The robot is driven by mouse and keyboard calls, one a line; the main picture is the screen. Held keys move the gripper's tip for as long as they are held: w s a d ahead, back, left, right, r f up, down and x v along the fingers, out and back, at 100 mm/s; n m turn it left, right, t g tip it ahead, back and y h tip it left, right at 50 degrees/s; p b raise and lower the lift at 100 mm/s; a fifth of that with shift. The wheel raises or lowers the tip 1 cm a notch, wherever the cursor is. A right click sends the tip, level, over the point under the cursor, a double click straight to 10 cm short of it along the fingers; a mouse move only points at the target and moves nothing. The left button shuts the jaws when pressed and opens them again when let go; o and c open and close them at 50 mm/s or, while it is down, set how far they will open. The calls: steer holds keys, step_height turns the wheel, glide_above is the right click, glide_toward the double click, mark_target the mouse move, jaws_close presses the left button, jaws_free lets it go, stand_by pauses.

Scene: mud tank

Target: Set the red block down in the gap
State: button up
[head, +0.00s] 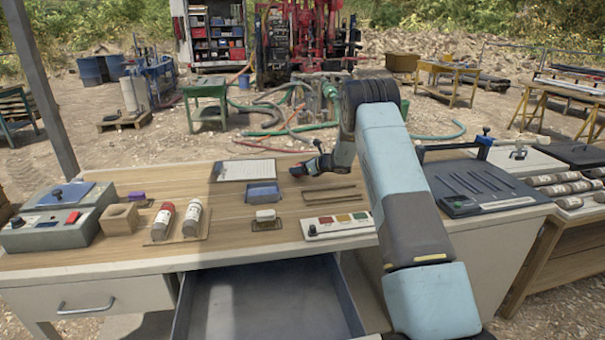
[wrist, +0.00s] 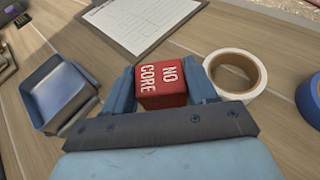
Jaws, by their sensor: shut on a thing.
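The red block (wrist: 162,84) with white letters "NO CORE" sits between the two fingers of my gripper (wrist: 162,92) in the wrist view. In the head view my gripper (head: 308,168) is over the far middle of the bench, and the block is too small there to make out well. In the wrist view the block is close above the wood; I cannot tell whether it touches. Two thin wooden strips (head: 330,187) lie on the bench nearer than my gripper, with bare wood between them. I cannot tell whether this is the gap.
A blue tray (wrist: 55,88) is left of my gripper, a clipboard (wrist: 138,22) beyond it. A white tape roll (wrist: 237,75) is close on the right, with blue tape (wrist: 308,98) farther right. A coloured-button panel (head: 337,226) and an open drawer (head: 265,300) are nearer.

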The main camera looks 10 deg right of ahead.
steer(key=shift+f, duration=1.05)
steer(key=shift+f, duration=0.1)
steer(key=o, duration=1)
steer(key=shift+o, duration=0.2)
steer(key=shift+d, duration=0.1)
